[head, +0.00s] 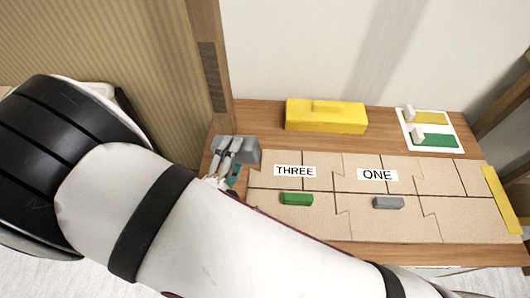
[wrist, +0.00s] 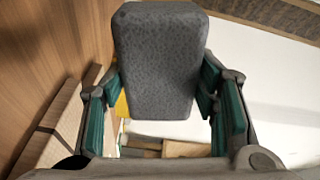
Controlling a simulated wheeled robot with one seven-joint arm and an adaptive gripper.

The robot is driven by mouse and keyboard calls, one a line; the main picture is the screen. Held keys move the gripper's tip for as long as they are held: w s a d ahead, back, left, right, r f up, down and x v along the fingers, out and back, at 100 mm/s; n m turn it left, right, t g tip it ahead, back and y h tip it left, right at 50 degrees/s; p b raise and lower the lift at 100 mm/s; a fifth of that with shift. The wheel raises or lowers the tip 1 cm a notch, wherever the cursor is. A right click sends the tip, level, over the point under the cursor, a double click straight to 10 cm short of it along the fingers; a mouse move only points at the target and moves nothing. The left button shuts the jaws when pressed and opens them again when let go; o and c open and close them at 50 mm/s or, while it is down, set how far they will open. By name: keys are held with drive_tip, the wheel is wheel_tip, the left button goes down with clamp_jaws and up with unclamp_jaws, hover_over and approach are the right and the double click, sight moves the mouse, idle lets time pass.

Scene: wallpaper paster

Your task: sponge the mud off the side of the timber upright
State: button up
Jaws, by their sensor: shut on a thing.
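The timber upright (head: 205,30) stands at the back left of the table in the head view. A dark mud patch (head: 211,76) marks its side. The upright's strip (wrist: 240,8) and what looks like the patch (wrist: 285,13) show at the top right in the wrist view. My gripper (head: 230,158) is shut on a grey sponge (head: 243,146), low over the table near the upright's foot and below the patch. The sponge (wrist: 160,60) fills the middle of the wrist view between the teal finger pads. It appears apart from the mud.
A yellow box (head: 325,117) stands at the back of the table (head: 260,112). Tan puzzle-like panels (head: 340,220) cover the front, bearing labels, a green block (head: 296,199) and a grey block (head: 388,203). A white tray (head: 457,130) lies at right. My arm hides the front left.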

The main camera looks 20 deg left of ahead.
sight(218, 141)
drive_tip(key=s+a, duration=0.1)
drive_tip(key=s+a+y, duration=0.1)
drive_tip(key=a+n+y, duration=0.1)
drive_tip(key=a, duration=0.1)
drive_tip(key=shift+s+f+b, duration=0.25)
drive_tip(key=shift+s+b, duration=0.15)
drive_tip(key=shift+s+a, duration=0.1)
drive_tip(key=shift+a, duration=0.05)
drive_tip(key=shift+s+r+p, duration=0.1)
drive_tip(key=shift+p, duration=0.2)
drive_tip(key=shift+w+a+p, duration=0.15)
drive_tip(key=shift+w+a, duration=0.1)
drive_tip(key=shift+w, duration=0.8)
drive_tip(key=shift+w+a+p, duration=0.2)
drive_tip(key=shift+w, duration=0.9)
drive_tip(key=shift+w+a+p, duration=0.15)
drive_tip(key=shift+w+a, duration=0.1)
drive_tip(key=shift+w, duration=0.8)
drive_tip(key=shift+w+a, duration=0.2)
drive_tip(key=shift+w, duration=0.4)
drive_tip(key=shift+w+a, duration=0.15)
drive_tip(key=shift+w, duration=0.45)
drive_tip(key=shift+r, duration=1.85)
drive_tip(key=shift+r, duration=0.1)
